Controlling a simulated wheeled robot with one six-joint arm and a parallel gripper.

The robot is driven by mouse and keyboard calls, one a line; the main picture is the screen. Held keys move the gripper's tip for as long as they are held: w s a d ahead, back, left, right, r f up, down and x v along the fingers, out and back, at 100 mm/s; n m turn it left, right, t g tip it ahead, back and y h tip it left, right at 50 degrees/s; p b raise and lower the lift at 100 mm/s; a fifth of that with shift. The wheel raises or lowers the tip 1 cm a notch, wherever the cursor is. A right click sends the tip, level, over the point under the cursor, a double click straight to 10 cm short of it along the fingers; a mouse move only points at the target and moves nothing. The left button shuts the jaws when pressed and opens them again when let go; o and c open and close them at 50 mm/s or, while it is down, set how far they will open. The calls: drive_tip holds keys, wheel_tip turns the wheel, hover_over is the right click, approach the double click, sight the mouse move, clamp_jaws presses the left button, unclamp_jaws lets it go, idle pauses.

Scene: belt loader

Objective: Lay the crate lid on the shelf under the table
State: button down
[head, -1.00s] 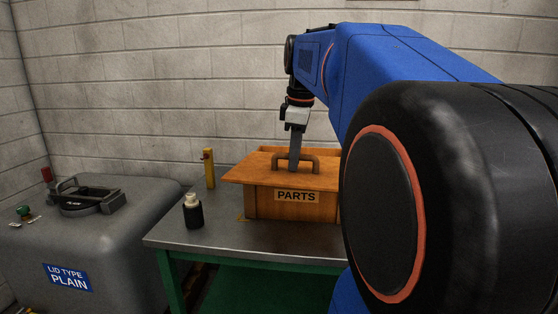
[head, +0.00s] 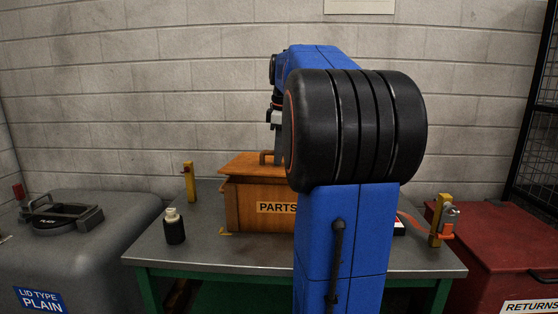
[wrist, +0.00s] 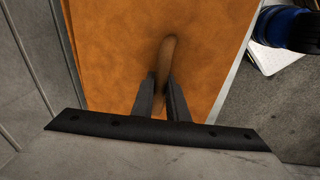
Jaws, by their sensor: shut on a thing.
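The crate lid (head: 245,163) is a flat orange-brown board with a curved brown handle. My gripper (wrist: 165,100) is shut on this handle; the lid fills the middle of the wrist view (wrist: 115,50). In the head view my arm hides most of the gripper and the lid's right part. The lid is over the wooden PARTS crate (head: 246,216), its left edge past the crate's left side. I cannot tell whether it touches the rim. The green shelf (head: 235,298) shows under the table (head: 200,255), partly hidden by my arm.
A black bottle (head: 174,230) and a yellow post (head: 189,182) stand left of the crate. Another yellow post (head: 437,222) stands at the table's right. A grey LID TYPE PLAIN bin (head: 85,255) is on the left, a red RETURNS box (head: 500,250) on the right.

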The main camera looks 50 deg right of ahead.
drive_tip(key=shift+w+d, duration=1.1)
drive_tip(key=shift+d, duration=0.2)
drive_tip(key=shift+w+d+f, duration=0.1)
drive_tip(key=shift+d+f, duration=0.05)
drive_tip(key=shift+f, duration=1.4)
drive_tip(key=c, duration=1.7)
unclamp_jaws()
drive_tip(key=shift+c, duration=0.2)
drive_tip(key=shift+f, duration=0.15)
wheel_tip(320, 180, up, 17)
drive_tip(key=s+a, duration=0.1)
drive_tip(key=s, duration=0.1)
drive_tip(key=shift+s, duration=0.15)
